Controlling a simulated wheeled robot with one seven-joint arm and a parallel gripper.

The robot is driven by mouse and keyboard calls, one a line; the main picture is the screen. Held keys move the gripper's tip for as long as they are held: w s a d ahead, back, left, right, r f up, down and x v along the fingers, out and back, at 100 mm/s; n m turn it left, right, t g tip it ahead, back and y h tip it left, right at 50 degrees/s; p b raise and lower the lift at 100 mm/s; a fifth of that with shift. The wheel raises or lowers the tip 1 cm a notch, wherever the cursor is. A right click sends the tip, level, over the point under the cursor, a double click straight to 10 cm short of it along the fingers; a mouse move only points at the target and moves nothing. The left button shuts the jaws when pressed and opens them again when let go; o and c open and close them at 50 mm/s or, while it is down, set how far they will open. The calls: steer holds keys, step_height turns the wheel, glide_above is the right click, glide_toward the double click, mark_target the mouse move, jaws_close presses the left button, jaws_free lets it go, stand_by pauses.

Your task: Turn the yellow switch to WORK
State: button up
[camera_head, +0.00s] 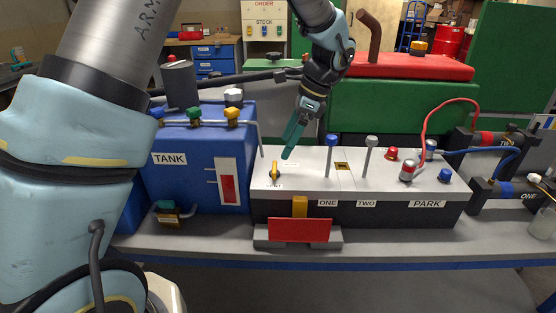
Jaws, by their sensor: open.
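The yellow switch (274,172) is a small upright knob on the left end of the grey control box's (315,182) top. A small white label lies just right of it, and another label below it is partly hidden; I cannot read either clearly. My gripper (287,157) has teal fingers pointing down and slightly left. It is just above and to the right of the yellow switch, apart from it as far as I can tell. The fingers are open and hold nothing. They overlap in this view, so the gap between them is hard to see.
A blue TANK box (185,181) with coloured valves stands left of the control box. A blue-topped lever (331,157) and a grey lever (370,155) stand to the right. A red plug (408,171) with a looping red cable is farther right. A green machine (400,105) stands behind.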

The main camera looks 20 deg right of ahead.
mark_target(275, 166)
steer(key=p+x, duration=0.1)
steer(key=x, duration=0.6)
steer(key=shift+a+f, duration=0.1)
steer(key=shift+f, duration=0.15)
steer(key=shift+c, duration=0.2)
steer(key=c, duration=1.3)
steer(key=shift+o, duration=0.2)
